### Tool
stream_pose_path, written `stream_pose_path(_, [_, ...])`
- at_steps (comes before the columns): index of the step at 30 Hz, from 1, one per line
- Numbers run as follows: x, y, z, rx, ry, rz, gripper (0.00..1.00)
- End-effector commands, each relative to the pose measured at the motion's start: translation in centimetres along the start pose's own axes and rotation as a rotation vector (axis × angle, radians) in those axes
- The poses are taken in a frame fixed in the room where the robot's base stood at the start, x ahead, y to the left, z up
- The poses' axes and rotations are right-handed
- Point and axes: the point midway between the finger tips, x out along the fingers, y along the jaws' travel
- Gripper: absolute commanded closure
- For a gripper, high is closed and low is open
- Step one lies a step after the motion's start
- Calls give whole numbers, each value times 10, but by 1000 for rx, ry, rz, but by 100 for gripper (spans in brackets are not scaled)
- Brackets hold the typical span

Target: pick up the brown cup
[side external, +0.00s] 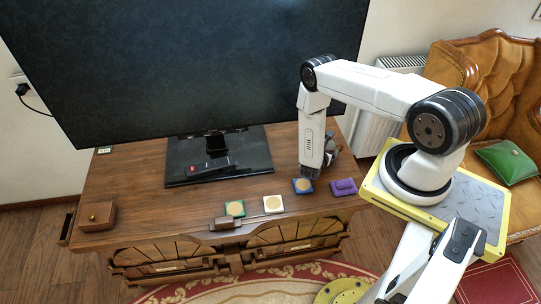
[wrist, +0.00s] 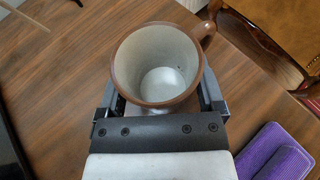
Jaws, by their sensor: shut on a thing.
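The brown cup (wrist: 158,62) has a brown rim, a pale grey inside and a handle at its upper right. It is upright and empty in the wrist view. My gripper (wrist: 160,95) is shut on it, with one finger on each side of its body. In the side external view my gripper (side external: 330,150) is low over the right end of the wooden cabinet top, behind my forearm, and the cup is mostly hidden there. I cannot tell whether the cup touches the wood.
A blue coaster (side external: 303,186) and a purple block (side external: 343,187) lie just in front of my gripper. White (side external: 273,204) and green (side external: 235,208) coasters lie further left. A large television (side external: 180,60) stands behind. A small wooden box (side external: 97,216) sits at the left end.

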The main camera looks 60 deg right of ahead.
Motion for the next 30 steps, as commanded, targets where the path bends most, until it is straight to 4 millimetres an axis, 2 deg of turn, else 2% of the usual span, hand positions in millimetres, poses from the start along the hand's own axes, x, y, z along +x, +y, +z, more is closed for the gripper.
stream_pose_path(4, [-6, 0, 16, 0, -2, 1, 86])
stream_pose_path(20, [-62, -40, 56, -2, -1, 1, 86])
stream_pose_path(30, [-107, -84, 62, -5, 1, 1, 86])
